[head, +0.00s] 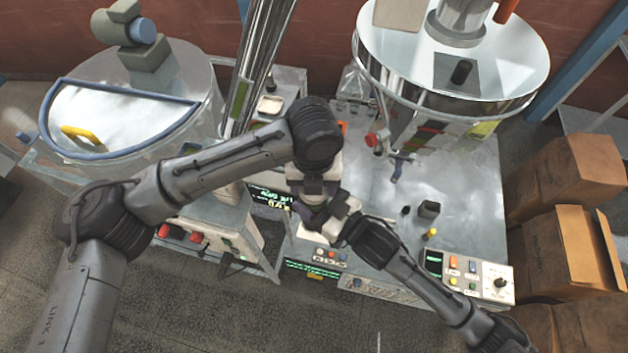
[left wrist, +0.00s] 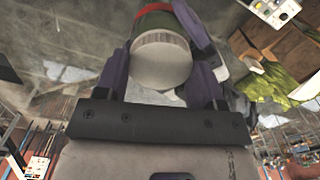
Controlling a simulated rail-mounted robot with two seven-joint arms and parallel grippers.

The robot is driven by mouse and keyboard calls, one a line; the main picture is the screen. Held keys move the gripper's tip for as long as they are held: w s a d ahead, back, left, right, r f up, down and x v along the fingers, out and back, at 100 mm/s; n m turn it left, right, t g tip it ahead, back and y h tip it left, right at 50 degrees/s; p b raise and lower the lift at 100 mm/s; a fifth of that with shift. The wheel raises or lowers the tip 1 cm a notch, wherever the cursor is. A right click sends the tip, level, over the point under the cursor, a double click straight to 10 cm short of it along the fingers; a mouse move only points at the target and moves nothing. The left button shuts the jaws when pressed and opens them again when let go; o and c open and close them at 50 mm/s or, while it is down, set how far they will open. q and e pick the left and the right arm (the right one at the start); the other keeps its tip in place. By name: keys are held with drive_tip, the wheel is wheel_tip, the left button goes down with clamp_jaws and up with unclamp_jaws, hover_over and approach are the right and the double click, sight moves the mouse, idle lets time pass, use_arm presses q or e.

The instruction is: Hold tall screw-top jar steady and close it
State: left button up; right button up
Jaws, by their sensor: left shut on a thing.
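The tall jar (left wrist: 160,62) shows in the left wrist view, with a pale round end, a ribbed pale rim, a dark green side and a red band. My left gripper (left wrist: 163,75) is shut around it, one purple finger on each side. In the head view my left gripper (head: 317,213) and my right gripper (head: 328,216) meet above the bench, and they hide the jar. A further purple part beside the jar's far end in the left wrist view may be a right finger. The jaws of my right gripper are too hidden to read, and I cannot tell how the lid sits.
The steel bench (head: 460,190) has a dark block (head: 429,209) and a yellow knob (head: 431,233). A control box (head: 468,272) stands at its front right. A large steel drum (head: 450,75) overhangs the back. Cardboard boxes (head: 565,250) stand right; a lidded vat (head: 120,110) stands left.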

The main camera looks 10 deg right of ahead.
use_arm(q)
drive_tip(key=o, duration=0.9)
drive_tip(key=shift+o, duration=0.2)
drive_tip(key=shift+s+d, duration=0.1)
drive_tip(key=shift+d, duration=0.1)
wheel_tip(320, 180, up, 12)
drive_tip(key=shift+a, duration=0.25)
idle(0.5)
